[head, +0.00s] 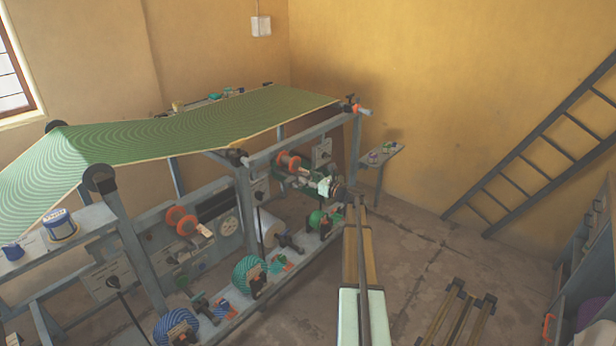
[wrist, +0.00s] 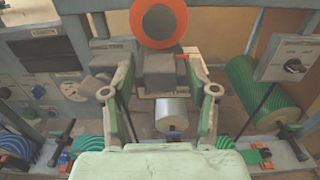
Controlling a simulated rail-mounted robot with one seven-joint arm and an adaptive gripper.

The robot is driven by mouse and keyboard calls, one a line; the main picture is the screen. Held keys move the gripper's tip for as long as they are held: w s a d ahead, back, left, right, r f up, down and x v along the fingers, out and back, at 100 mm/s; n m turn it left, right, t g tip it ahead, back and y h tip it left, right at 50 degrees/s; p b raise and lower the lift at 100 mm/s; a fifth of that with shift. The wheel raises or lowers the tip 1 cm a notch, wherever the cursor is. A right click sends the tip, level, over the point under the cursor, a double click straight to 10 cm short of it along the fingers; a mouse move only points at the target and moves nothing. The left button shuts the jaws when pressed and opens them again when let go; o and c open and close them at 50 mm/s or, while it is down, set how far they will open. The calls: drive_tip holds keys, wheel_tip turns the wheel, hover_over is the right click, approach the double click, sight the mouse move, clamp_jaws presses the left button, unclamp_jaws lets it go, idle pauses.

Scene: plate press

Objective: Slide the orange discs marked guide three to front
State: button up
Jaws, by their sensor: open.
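A large orange disc (wrist: 181,40) with a dark grey centre shows at the top of the wrist view, on a grey block (wrist: 160,75). My gripper (wrist: 160,95) is open, its two fingers apart on either side below the disc, with nothing between the tips. In the head view my gripper (head: 325,186) is at the far part of the machine, close to a pair of orange discs (head: 288,161). Another pair of orange discs (head: 181,220) sits nearer on the same frame. I cannot read any guide marking. I cannot tell whether a finger touches the block.
A green striped sheet (head: 180,128) spans the machine top. A lower rail carries several green and blue rolls (head: 250,275). A switch box (wrist: 290,62) stands right of my gripper, a gauge panel (wrist: 40,55) left.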

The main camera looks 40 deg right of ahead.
drive_tip(key=shift+w, duration=0.3)
clamp_jaws()
drive_tip(key=shift+b+v, duration=0.45)
drive_tip(key=shift+v, duration=0.6)
unclamp_jaws()
drive_tip(key=v, duration=1.2)
